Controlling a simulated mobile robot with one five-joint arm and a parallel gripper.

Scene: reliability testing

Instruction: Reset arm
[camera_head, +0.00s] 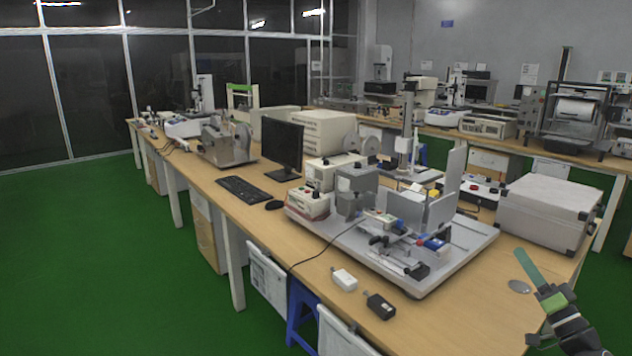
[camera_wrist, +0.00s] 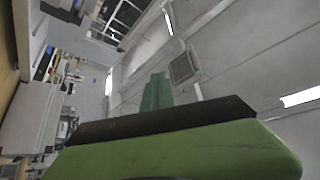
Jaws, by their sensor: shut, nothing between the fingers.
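My gripper (camera_head: 527,266) shows at the lower right of the head view, with teal fingers pointing up and to the left. The fingers are together with nothing between them. It appears in front of the right end of the long wooden bench (camera_head: 400,327). In the wrist view the teal fingers (camera_wrist: 157,92) stand up behind a black and green edge of my gripper. That view looks up toward the ceiling, tilted.
A test rig on a metal plate (camera_head: 430,283) stands on the bench. A silver case (camera_head: 548,208) is at its right. A white adapter (camera_head: 344,279) and a black adapter (camera_head: 380,305) lie near the front edge. A monitor (camera_head: 282,145) stands further back. The green floor (camera_head: 90,240) is clear at left.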

